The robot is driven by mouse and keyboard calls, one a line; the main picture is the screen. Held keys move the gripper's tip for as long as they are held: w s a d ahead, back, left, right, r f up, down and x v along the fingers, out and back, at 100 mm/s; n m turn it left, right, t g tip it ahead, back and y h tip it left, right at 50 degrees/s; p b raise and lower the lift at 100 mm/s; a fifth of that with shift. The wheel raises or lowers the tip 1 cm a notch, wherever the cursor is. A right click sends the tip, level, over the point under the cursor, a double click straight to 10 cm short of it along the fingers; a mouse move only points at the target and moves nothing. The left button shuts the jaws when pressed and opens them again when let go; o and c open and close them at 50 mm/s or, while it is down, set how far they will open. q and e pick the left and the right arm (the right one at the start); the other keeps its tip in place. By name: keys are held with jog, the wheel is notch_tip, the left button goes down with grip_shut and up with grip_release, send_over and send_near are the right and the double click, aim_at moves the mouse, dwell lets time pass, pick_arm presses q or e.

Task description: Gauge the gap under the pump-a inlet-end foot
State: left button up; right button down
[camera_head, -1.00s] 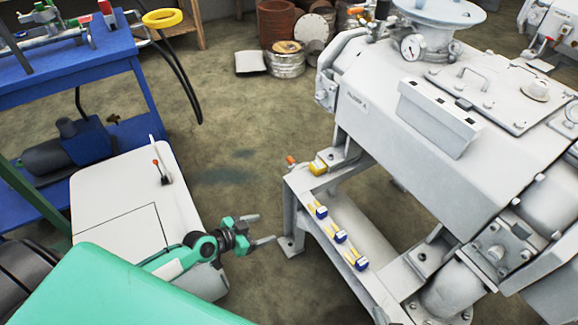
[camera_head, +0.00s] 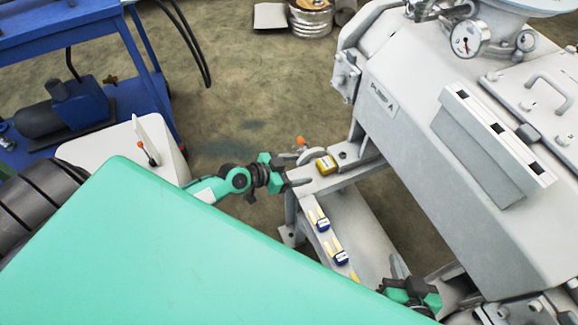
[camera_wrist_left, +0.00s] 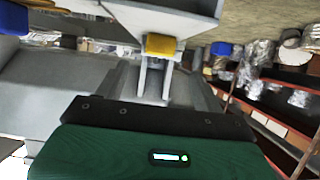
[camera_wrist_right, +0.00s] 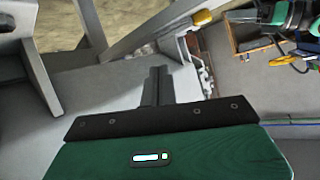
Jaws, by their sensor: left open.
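Pump A is the big grey housing (camera_head: 410,110) at right, with a label on its near end. A grey foot (camera_head: 345,155) under that end rests on the frame corner. A small yellow block (camera_head: 325,165) sits on the frame beside the foot; it also shows just beyond the fingers in the left wrist view (camera_wrist_left: 160,45). My left gripper (camera_head: 302,171) is open and empty, just left of the yellow block. My right gripper (camera_head: 398,268) is low, near the frame's front; its dark fingers look together and empty in the right wrist view (camera_wrist_right: 157,86). Any gap under the foot is too small to see.
Blue-and-yellow pieces (camera_head: 340,257) lie along the frame rail. An orange-tipped part (camera_head: 300,141) stands near the corner. A pressure gauge (camera_head: 466,38) tops the pump. A blue cart (camera_head: 60,40) is at left. Floor between cart and pump is clear.

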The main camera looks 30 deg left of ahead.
aim_at(319, 168)
pick_arm(q)
jog(key=x, duration=0.9)
jog(key=shift+b, duration=0.35)
jog(key=shift+w+d+f, duration=0.3)
jog(key=shift+w+d, duration=0.15)
pick_arm(e)
jog(key=shift+w+a+r+t+y, duration=0.1)
jog(key=shift+a+r+t+y, duration=0.1)
jog(key=shift+a+t, duration=0.15)
jog(key=shift+a+r+t+y, duration=0.1)
jog(key=shift+a+t+y, duration=0.15)
jog(key=shift+a, duration=0.1)
pick_arm(q)
jog(key=shift+c, duration=0.4)
jog(key=c, duration=1)
jog(key=shift+c, duration=0.2)
jog(key=shift+s+a+b, duration=0.3)
jog(key=shift+s+a, duration=0.45)
jog(key=shift+s, duration=0.1)
jog(key=shift+s+a+b, duration=0.25)
jog(key=shift+s+a, duration=0.3)
jog(key=shift+s, duration=0.15)
jog(key=shift+s+a+b, duration=0.2)
jog(key=shift+s+a, duration=0.3)
jog(key=shift+s, duration=0.2)
pick_arm(e)
jog(key=shift+f, duration=0.85)
